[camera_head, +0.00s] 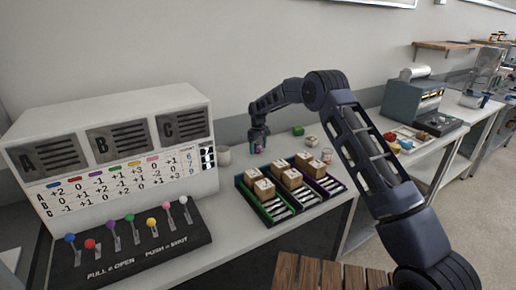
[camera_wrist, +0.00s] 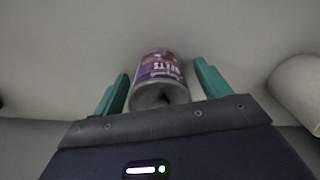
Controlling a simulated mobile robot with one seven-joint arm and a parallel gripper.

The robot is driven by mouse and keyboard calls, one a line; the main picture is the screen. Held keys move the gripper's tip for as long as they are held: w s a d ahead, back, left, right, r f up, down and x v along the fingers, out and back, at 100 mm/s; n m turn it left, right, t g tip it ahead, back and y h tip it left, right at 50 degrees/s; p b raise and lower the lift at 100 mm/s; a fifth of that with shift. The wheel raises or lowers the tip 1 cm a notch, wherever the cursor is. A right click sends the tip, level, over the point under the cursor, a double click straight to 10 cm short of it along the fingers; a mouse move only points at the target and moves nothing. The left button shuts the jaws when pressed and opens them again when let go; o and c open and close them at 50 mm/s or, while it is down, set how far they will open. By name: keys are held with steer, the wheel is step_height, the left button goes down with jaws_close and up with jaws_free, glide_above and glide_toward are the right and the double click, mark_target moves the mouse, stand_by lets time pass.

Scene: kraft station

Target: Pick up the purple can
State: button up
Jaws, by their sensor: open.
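The purple can (camera_wrist: 160,70) stands on the counter in the wrist view, with its printed label showing. My gripper (camera_wrist: 160,86) is open, with one teal finger on each side of the can. Gaps show between the fingers and the can. In the head view my gripper (camera_head: 258,138) points down over the back of the counter. Only a small bit of the purple can (camera_head: 258,149) shows below it, and the rest is hidden.
A white mug (camera_head: 224,155) stands left of my gripper. Trays with several cardboard boxes (camera_head: 264,189) lie in front. A small green object (camera_head: 311,141) and a pale jar (camera_head: 326,156) stand to the right. A lever panel (camera_head: 130,242) is at left. A wall runs close behind.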

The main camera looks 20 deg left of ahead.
steer(key=shift+f, duration=0.3)
steer(key=c, duration=1.2)
steer(key=shift+o, duration=0.2)
steer(key=shift+r, duration=0.2)
